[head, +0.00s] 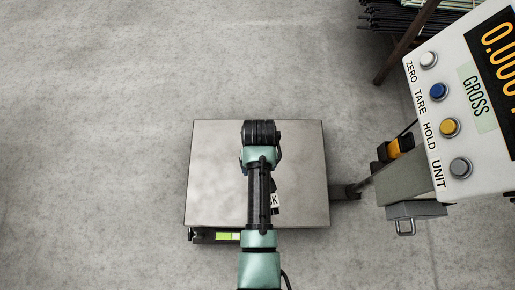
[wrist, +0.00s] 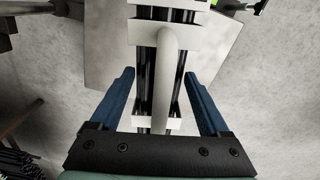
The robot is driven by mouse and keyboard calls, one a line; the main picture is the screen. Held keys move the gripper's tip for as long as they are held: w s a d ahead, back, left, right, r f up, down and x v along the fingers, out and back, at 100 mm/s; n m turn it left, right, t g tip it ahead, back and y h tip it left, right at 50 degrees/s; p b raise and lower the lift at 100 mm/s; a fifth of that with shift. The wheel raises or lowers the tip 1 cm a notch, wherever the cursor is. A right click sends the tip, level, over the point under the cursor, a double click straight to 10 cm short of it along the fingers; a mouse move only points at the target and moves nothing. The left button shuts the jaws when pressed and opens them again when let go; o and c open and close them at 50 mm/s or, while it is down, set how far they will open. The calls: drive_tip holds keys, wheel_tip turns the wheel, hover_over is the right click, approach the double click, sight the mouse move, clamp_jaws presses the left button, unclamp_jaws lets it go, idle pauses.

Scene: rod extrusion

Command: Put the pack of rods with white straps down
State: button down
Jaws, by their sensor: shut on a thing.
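The pack of dark rods (wrist: 150,78) has white straps (wrist: 148,33) and a pale rounded bar, like a handle, along its middle. In the wrist view it runs up the picture between the two blue fingers of my gripper (wrist: 158,74), which is shut on it. The pack is over the bare metal plate of a floor scale (head: 220,160). I cannot tell whether it touches the plate. In the head view my arm hides the gripper and nearly all of the pack; a small white piece with dark lettering (head: 274,202) shows beside the arm.
The scale's display box (head: 460,110), with several buttons and a reading beginning 0.00, stands at the right on a post. Dark rods on a rack (head: 395,18) are at the top right. The concrete floor left of the scale is clear.

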drive_tip(key=w+f+b, duration=0.1)
drive_tip(key=f+b, duration=1.1)
drive_tip(key=w+f+n+b, duration=0.1)
drive_tip(key=f+b, duration=1.2)
drive_tip(key=w+f+n+b, duration=0.1)
drive_tip(key=f+b, duration=1.1)
drive_tip(key=b, duration=0.1)
drive_tip(key=shift+w+a+f, duration=0.25)
drive_tip(key=shift+w, duration=0.15)
drive_tip(key=shift+f, duration=0.1)
unclamp_jaws()
drive_tip(key=shift+s, duration=0.1)
wheel_tip(320, 180, up, 12)
drive_tip(key=p, duration=0.8)
